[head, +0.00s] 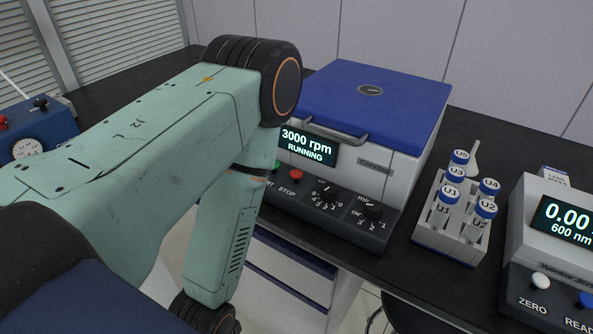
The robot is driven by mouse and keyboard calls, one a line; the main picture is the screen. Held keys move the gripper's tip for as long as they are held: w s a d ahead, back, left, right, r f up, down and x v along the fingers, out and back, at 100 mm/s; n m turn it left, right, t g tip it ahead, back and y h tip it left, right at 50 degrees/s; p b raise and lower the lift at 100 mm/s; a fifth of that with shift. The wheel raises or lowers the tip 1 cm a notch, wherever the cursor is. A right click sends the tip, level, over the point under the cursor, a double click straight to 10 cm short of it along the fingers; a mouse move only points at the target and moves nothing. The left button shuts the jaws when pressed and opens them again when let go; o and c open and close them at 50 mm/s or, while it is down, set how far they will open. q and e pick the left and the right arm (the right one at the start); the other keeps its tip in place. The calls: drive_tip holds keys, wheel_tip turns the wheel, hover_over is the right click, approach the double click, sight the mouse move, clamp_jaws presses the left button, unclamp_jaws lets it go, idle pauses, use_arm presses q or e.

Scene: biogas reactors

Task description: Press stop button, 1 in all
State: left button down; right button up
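The red stop button (296,174) sits on the dark sloped front panel of the centrifuge (372,100), above the label STOP. The green start button (277,165) is left of it, partly hidden by my arm. The centrifuge display (307,146) reads 3000 rpm, RUNNING. Its blue lid is down. My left arm comes in from the left, passes just left of the panel and bends down; its wrist leaves the bottom edge, so the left gripper is out of frame. My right gripper is not in view.
Right of the centrifuge stands a rack (435,237) of several blue-capped tubes, then a photometer (562,238) with ZERO and READ buttons. A blue device with a dial (27,148) is at the far left. Drawers (290,268) are below the bench.

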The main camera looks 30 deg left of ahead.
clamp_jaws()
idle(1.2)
